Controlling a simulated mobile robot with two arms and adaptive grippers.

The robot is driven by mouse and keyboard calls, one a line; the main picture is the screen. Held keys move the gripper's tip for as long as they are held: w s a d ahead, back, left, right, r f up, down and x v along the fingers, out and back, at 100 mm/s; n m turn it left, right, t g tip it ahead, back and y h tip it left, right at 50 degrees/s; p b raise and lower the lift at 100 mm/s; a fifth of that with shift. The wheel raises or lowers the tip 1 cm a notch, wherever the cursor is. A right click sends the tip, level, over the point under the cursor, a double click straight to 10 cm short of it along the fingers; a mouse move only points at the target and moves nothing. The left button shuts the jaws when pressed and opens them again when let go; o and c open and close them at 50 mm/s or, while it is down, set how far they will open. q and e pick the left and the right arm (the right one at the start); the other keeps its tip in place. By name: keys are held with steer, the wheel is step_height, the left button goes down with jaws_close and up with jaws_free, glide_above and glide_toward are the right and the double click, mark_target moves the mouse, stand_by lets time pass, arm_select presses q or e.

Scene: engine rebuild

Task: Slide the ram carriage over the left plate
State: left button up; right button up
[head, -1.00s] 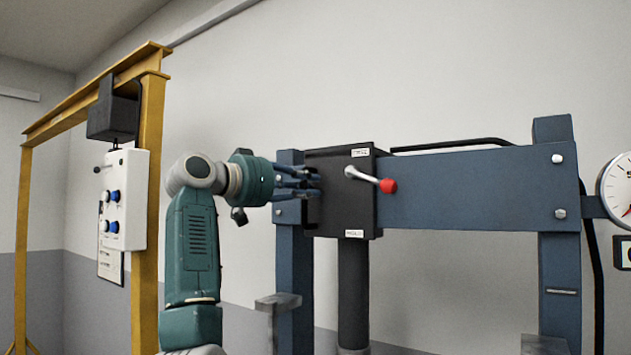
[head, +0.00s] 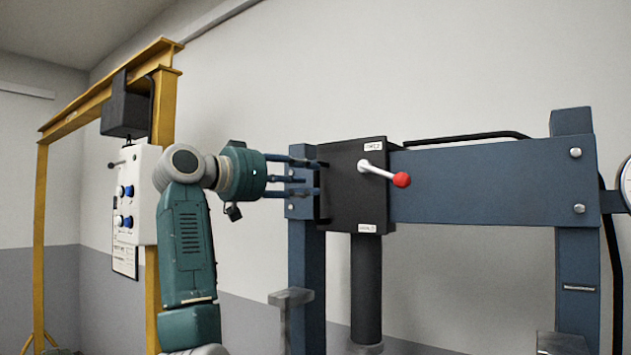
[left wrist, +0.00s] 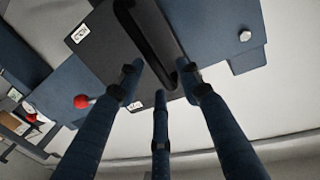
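The ram carriage (head: 352,190) is a black box at the left end of the blue press beam, with a dark ram cylinder (head: 366,285) hanging below. A red-knobbed lever (head: 400,179) sticks out of its front. My left gripper (head: 318,178) is at its left side. In the left wrist view, the gripper's three fingers (left wrist: 160,75) are spread apart around the lower end of the carriage's black handle bar (left wrist: 150,38), not closed on it; contact is unclear. The left plate cannot be made out for certain; a grey block (head: 291,297) shows left of the ram. My right gripper is out of view.
The blue crossbeam (head: 480,187) is clear to the right of the carriage, up to the right post (head: 577,270). A gauge (head: 627,185) is at the right edge. A yellow gantry (head: 165,110) with a control box (head: 136,195) stands left of my arm.

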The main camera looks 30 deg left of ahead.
arm_select(q)
steer(key=v, duration=0.8)
steer(key=shift+s+r, duration=0.1)
steer(key=shift+s, duration=0.1)
